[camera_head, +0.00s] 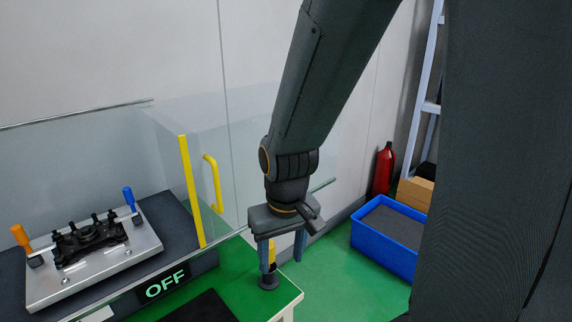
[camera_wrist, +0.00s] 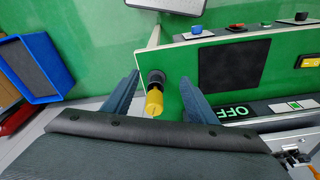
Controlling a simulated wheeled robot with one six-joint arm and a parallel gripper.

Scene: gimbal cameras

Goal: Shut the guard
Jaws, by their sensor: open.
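The guard (camera_head: 228,140) is a clear panel, hard to make out, with a yellow edge strip (camera_head: 192,190) and a yellow bar handle (camera_head: 213,182). It stands to the right of the metal fixture (camera_head: 95,262), whose front looks uncovered. My gripper (camera_head: 283,252) is open, pointing down over the green table corner, to the right of the handle and apart from it. In the wrist view, the open fingers of my gripper (camera_wrist: 158,84) are on either side of a yellow post (camera_wrist: 154,101) with a black base. I cannot tell whether they touch it.
An OFF sign (camera_head: 161,288) is on the front of the fixture's bed. A black mat (camera_wrist: 233,64) and several buttons are on the green table (camera_wrist: 186,50). A blue bin (camera_head: 388,238), cardboard box (camera_head: 415,193) and red extinguisher (camera_head: 383,170) stand on the floor behind.

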